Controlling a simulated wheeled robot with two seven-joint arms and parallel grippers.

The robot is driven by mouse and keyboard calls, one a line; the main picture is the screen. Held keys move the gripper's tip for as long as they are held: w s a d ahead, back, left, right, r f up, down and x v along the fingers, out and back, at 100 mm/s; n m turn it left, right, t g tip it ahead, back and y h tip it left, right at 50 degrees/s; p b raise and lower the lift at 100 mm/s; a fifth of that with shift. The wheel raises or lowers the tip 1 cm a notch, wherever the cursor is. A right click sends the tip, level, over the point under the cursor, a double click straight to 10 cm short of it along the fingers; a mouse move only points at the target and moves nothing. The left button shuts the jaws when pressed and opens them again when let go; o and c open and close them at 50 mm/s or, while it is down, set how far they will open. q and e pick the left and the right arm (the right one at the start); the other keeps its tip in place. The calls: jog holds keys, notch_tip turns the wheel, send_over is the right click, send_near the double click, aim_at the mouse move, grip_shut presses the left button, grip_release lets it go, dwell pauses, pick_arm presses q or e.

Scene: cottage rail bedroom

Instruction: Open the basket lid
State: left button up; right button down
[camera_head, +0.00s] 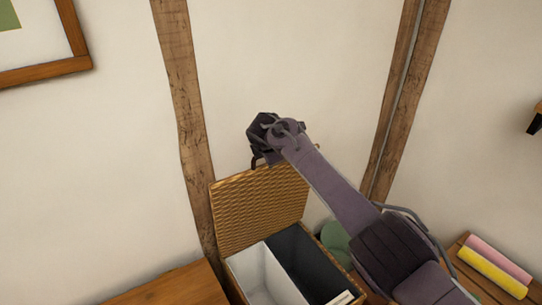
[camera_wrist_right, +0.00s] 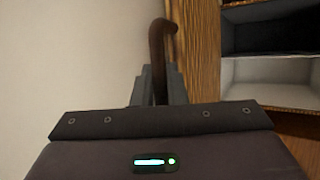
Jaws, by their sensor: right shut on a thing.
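The woven basket lid (camera_head: 260,208) stands raised, close to upright, at the back of the basket, near the wall. The basket (camera_head: 234,283) is open, with a white compartment and a dark compartment showing. My right gripper (camera_head: 262,154) is at the lid's top edge. In the right wrist view the right gripper (camera_wrist_right: 158,85) is shut on a dark curved handle (camera_wrist_right: 157,45) beside the lid's edge (camera_wrist_right: 199,60). The fingers hide part of the handle. My left gripper is not in view.
A wooden surface (camera_head: 175,287) lies left of the basket. A round green thing (camera_head: 335,238) is right of it, partly behind my arm. A pink roll (camera_head: 499,262) and a yellow roll (camera_head: 492,272) lie at right. The wall and timber posts (camera_head: 183,100) are close behind.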

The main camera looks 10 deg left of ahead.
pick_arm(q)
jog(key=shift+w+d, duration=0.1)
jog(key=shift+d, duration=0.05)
pick_arm(e)
jog(key=shift+r, duration=0.1)
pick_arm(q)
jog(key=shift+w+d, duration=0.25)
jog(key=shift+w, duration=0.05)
pick_arm(e)
jog(key=c, duration=1.5)
grip_release()
jog(key=shift+o, duration=0.2)
jog(key=shift+s+r, duration=0.25)
jog(key=shift+r, duration=0.15)
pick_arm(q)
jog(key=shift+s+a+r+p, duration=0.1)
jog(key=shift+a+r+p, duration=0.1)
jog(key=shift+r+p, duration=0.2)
pick_arm(e)
jog(key=v, duration=0.6)
jog(key=shift+s+r, duration=0.25)
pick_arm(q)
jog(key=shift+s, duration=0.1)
pick_arm(e)
jog(key=shift+s, duration=0.1)
